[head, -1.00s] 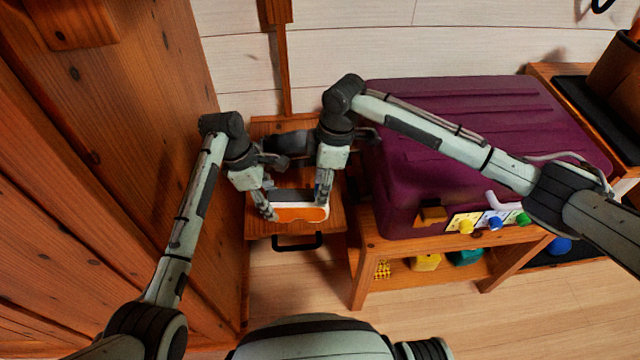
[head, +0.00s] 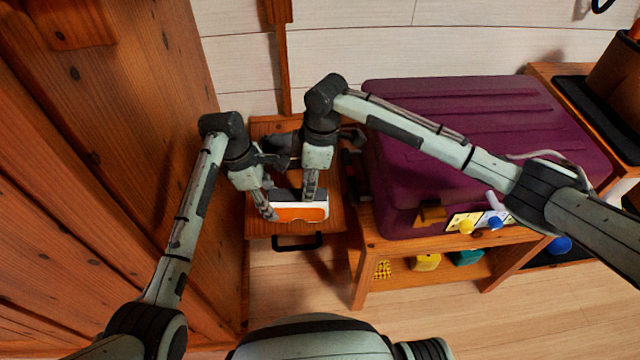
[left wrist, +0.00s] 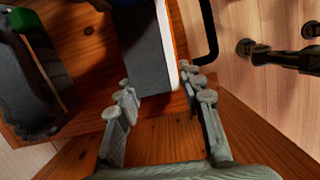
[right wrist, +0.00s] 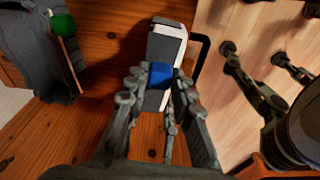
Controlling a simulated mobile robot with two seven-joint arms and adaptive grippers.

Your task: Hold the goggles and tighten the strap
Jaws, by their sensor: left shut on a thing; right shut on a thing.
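The goggles (head: 298,213), with an orange lens and white frame, rest on the small wooden stand. Their dark grey back and white rim (left wrist: 172,35) show in the left wrist view. My left gripper (head: 269,216) is shut on the goggles at their left end. My right gripper (head: 309,198) is just behind the lens, near the middle. In the right wrist view it is shut on a small blue piece (right wrist: 160,74) on a dark grey band (right wrist: 154,100), which looks like the strap. My fingers hide parts of the band and the blue piece.
The wooden stand (head: 258,228) has a black handle (head: 297,242) on its front. A purple suitcase (head: 400,150) on a wooden bench is close on the right. A wooden wall (head: 110,170) is close on the left.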

